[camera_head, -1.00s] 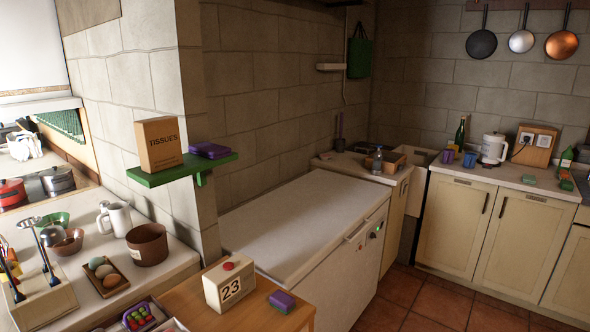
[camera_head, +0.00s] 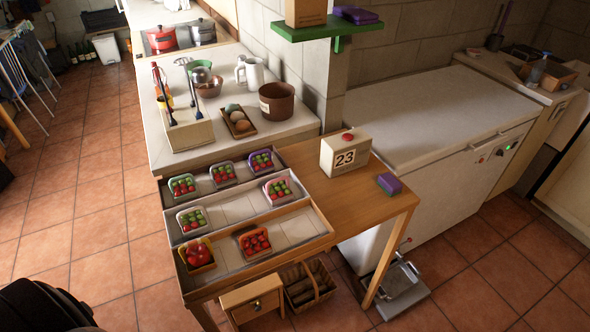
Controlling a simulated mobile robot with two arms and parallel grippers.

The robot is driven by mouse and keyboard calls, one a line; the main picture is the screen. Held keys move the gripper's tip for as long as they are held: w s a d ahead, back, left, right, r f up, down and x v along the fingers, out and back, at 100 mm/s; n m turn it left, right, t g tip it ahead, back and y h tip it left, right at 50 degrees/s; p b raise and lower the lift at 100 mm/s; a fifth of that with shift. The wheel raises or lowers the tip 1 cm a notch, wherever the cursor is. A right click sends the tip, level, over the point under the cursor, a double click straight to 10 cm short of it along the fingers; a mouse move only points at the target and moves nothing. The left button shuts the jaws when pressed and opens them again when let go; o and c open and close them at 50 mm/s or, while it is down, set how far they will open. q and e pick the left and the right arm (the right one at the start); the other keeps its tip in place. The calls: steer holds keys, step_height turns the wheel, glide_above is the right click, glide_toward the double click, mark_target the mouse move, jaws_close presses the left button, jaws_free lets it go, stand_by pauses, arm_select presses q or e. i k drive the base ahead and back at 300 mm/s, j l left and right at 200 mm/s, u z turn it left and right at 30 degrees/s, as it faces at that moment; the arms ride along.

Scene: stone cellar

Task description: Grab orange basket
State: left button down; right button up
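Small baskets of red and green round items sit in stepped trays (camera_head: 300,243) at the end of the counter. A yellowish-orange basket (camera_head: 200,268) with larger red items sits at the left end of the same tray. Behind them are a pink basket (camera_head: 291,194), a purple basket (camera_head: 262,168), a white basket (camera_head: 193,229) and more green-filled ones. Neither of my grippers shows.
Tiled floor at left is open.

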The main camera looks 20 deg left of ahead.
mark_target(256, 245)
steer(key=u, duration=1.1)
